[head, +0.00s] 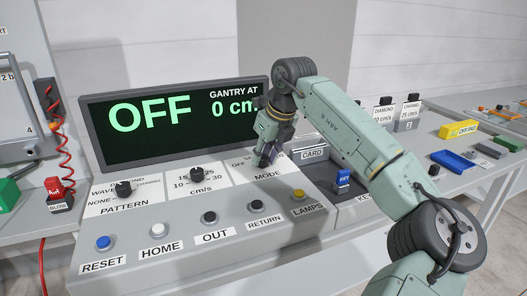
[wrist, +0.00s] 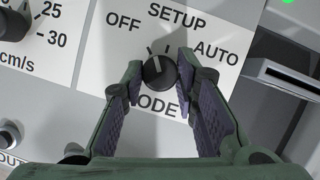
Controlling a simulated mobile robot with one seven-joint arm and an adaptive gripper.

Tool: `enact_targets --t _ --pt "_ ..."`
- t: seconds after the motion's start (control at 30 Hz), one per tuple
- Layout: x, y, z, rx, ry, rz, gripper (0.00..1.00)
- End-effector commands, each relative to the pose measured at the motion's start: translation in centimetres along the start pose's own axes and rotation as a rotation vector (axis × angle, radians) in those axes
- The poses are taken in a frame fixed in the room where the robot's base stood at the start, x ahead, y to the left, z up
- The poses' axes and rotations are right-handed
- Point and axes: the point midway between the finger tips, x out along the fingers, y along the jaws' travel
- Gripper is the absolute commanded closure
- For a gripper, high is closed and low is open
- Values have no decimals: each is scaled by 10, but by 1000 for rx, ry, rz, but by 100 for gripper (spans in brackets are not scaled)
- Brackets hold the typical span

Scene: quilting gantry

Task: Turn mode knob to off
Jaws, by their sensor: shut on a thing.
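The mode knob (wrist: 159,73) is a round black knob on a white label reading OFF, SETUP and AUTO around it, with MODE partly covered below. My gripper (wrist: 160,68) is shut on it, one purple-padded finger on each side. Its pale pointer mark is small and seems to lie up and slightly left, between OFF and SETUP; its exact setting is hard to tell. In the head view my gripper (head: 266,155) reaches down to the mode label and hides the knob. The display (head: 170,118) reads OFF and GANTRY AT 0 cm.
The pattern knob (head: 123,189) and speed knob (head: 196,174) sit left of the mode label. A row of buttons, including blue reset (head: 103,243) and yellow lamps (head: 298,194), lies in front. A blue key (head: 343,178) and card slot (head: 313,154) are at the right.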

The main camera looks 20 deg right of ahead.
Motion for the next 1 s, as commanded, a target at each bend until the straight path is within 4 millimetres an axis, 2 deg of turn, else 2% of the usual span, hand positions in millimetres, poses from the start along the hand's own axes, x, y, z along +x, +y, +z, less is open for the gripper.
enact_targets --t 0.4,0.97,1.0 --pt "-1 -2 2 -185 -2 75 100" --pt "0 -2 1 -215 -1 86 100" --pt "0 -2 1 -215 -1 86 72"
